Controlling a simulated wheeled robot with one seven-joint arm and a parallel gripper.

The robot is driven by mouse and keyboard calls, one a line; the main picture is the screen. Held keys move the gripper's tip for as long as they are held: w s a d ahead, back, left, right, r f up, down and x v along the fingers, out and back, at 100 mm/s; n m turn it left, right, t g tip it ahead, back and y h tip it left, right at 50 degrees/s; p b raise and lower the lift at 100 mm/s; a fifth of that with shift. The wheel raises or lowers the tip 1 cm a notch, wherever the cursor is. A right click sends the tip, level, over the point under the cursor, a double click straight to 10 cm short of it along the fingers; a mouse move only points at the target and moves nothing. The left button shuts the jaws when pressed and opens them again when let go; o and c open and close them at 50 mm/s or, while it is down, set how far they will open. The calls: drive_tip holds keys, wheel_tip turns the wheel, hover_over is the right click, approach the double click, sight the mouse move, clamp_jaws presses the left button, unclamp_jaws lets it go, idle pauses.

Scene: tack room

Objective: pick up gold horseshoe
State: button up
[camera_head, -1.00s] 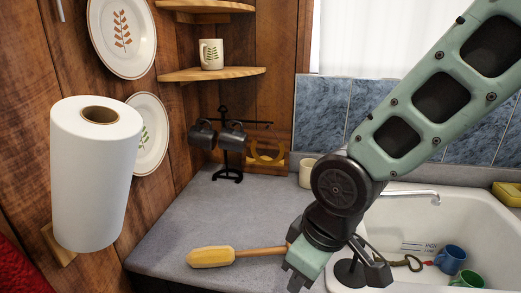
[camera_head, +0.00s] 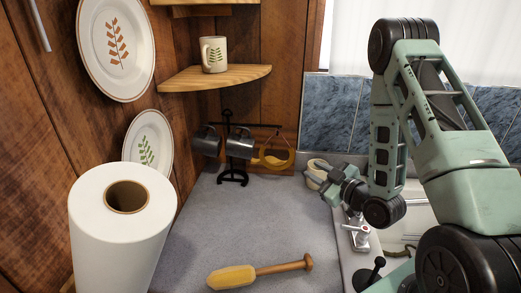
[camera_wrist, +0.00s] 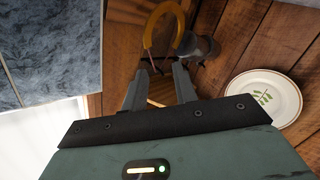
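The gold horseshoe (camera_head: 275,164) is at the back of the grey counter, close to the wood wall and just right of a dark mug on a black rack. It also shows in the wrist view (camera_wrist: 149,32), as an arch beyond the fingertips. My gripper (camera_head: 311,179) is to the right of the horseshoe and nearer the camera, above the counter, apart from it. Its two fingers are spread with nothing between them in the wrist view (camera_wrist: 158,80).
The black mug rack (camera_head: 229,148) holds dark mugs (camera_head: 240,146) beside the horseshoe. A yellow-headed wooden tool (camera_head: 232,277) lies at the front. A paper roll (camera_head: 115,240) stands left. The counter's middle (camera_head: 240,220) is clear.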

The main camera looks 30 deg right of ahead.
drive_tip(key=d+r+t, duration=0.1)
drive_tip(key=d, duration=0.1)
drive_tip(key=b, duration=1)
approach(291, 152)
drive_tip(key=w+r, duration=0.2)
drive_tip(key=w+b, duration=0.1)
drive_tip(key=b, duration=0.3)
drive_tip(key=shift+a+m+h, duration=0.3)
drive_tip(key=shift+a, duration=0.1)
drive_tip(key=w+a+p, duration=0.1)
drive_tip(key=w+p, duration=0.4)
drive_tip(key=w, duration=0.4)
drive_tip(key=shift+w+p, duration=0.4)
drive_tip(key=shift+a+r, duration=0.1)
drive_tip(key=shift+a, duration=0.1)
clamp_jaws()
drive_tip(key=shift+s+d+f, duration=0.1)
drive_tip(key=shift+f, duration=0.15)
